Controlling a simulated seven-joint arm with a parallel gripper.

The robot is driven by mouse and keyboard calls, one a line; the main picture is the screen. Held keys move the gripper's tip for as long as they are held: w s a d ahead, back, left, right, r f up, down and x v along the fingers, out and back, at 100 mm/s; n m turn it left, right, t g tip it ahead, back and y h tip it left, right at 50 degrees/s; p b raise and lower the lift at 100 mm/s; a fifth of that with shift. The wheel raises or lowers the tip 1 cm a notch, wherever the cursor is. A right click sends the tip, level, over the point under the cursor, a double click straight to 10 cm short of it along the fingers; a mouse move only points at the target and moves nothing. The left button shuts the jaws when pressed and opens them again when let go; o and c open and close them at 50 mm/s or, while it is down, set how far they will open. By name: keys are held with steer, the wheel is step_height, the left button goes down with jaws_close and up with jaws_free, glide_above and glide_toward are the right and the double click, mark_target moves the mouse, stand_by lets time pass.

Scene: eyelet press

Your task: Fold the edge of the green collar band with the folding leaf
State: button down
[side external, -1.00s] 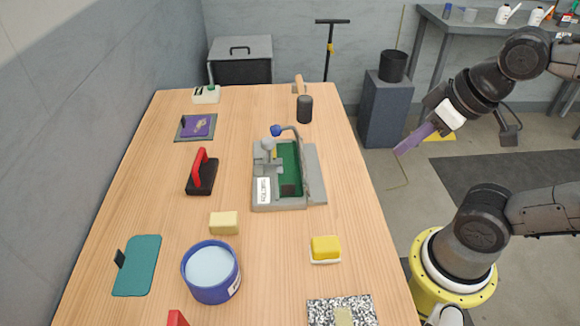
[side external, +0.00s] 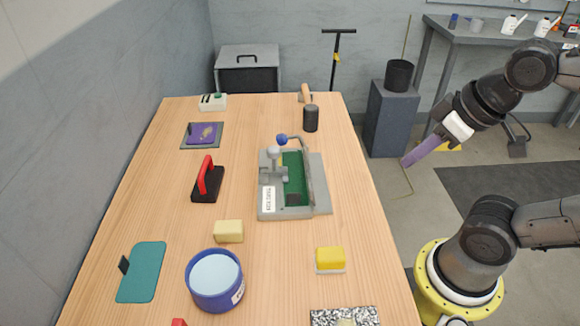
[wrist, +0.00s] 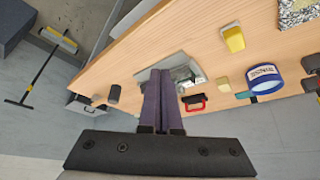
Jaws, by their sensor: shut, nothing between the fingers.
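The grey press fixture (side external: 318,208) sits in the middle of the wooden table, with a white label on its front left. The green band (side external: 292,163) lies flat inside it. A grey upright leaf (side external: 309,178) runs along the band's right side, and a bent rod with a blue knob (side external: 282,140) rises at its far end. A grey ball-topped handle (side external: 274,152) stands at the left. My gripper (side external: 405,163) is off the table's right edge, well apart from the fixture, with purple fingers shut and empty. In the wrist view the fingers (wrist: 158,74) partly hide the fixture (wrist: 182,66).
A black cylinder (side external: 311,118) stands behind the fixture. A red-handled block (side external: 207,182), a cream block (side external: 228,231), a blue tub (side external: 215,281) and a yellow block (side external: 330,258) stand left and in front. The tabletop between fixture and right edge is clear.

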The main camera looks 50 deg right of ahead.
steer(key=w+r+n+g, duration=0.1)
steer(key=w+r+n, duration=0.2)
steer(key=w+r, duration=0.55)
steer(key=w+r+n+g, duration=0.15)
steer(key=w+r, duration=0.35)
steer(key=w, duration=0.6)
steer(key=w+a+f+n+g+h, duration=0.1)
steer(key=w+a+f, duration=0.1)
steer(key=w+f, duration=0.45)
steer(key=w+a+f+n+g, duration=0.2)
steer(key=w+a+f, duration=0.1)
steer(key=w, duration=0.6)
steer(key=shift+g, duration=0.35)
step_height(320, 180, down, 16)
steer(key=shift+d+f, duration=0.1)
steer(key=shift+s+d+r, duration=0.7)
steer(key=shift+s+r, duration=0.1)
steer(key=shift+r, duration=0.05)
steer(key=shift+s+d+r, duration=0.3)
steer(key=shift+s+d, duration=0.05)
steer(key=shift+s, duration=0.15)
